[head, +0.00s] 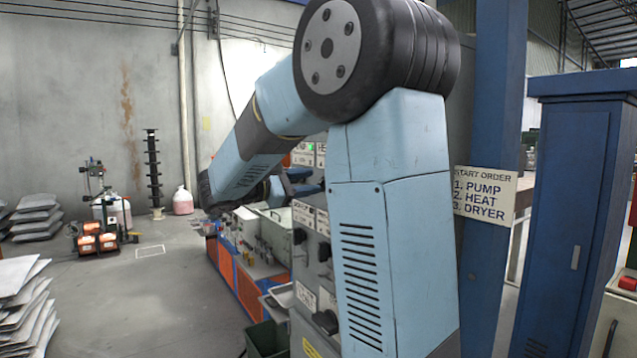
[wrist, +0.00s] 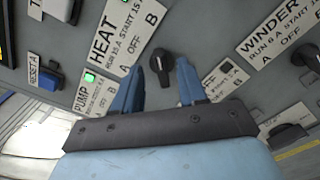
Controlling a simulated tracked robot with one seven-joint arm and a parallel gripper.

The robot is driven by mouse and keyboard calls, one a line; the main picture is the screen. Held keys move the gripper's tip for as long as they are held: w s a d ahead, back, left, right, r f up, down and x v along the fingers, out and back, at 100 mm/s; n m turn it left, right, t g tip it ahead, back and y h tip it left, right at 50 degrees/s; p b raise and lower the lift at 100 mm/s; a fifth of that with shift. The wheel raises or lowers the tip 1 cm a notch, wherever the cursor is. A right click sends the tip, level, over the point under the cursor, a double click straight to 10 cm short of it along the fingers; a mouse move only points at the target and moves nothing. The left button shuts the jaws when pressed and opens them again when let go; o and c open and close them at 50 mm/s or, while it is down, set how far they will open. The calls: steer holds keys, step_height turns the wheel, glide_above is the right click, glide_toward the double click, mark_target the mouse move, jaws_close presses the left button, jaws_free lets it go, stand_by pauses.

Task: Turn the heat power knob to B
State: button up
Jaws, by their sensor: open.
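In the wrist view, a black knob (wrist: 162,68) sits on the grey panel beside the white HEAT label (wrist: 118,38), on its A–OFF–B side. A small pale mark shows on the knob, but I cannot tell clearly which letter it points to. My gripper (wrist: 158,75) is open, with one blue fingertip on each side of this knob in the picture. I cannot tell whether the fingers touch it.
A PUMP label (wrist: 95,97) with a green light is left of my fingers, near a blue RESET button (wrist: 46,78). A WINDER label (wrist: 280,30) and another black knob (wrist: 285,138) are to the right. A start order sign (head: 484,194) reads pump, heat, dryer.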

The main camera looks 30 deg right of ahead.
steer(key=a, duration=0.9)
steer(key=shift+s+a, duration=0.15)
steer(key=s+d+f+m+y, duration=0.2)
steer(key=s+f+y, duration=0.25)
steer(key=s, duration=0.35)
steer(key=s+d+f+m+y, duration=0.1)
steer(key=s+f+y, duration=0.35)
steer(key=s, duration=0.25)
steer(key=s+a+f+m+t+y, duration=0.4)
steer(key=s+a+m+t+y, duration=0.1)
steer(key=s+a+y, duration=0.3)
steer(key=shift+s+f+m+y, duration=0.4)
steer(key=shift+m+y, duration=0.1)
steer(key=shift+m, duration=0.1)
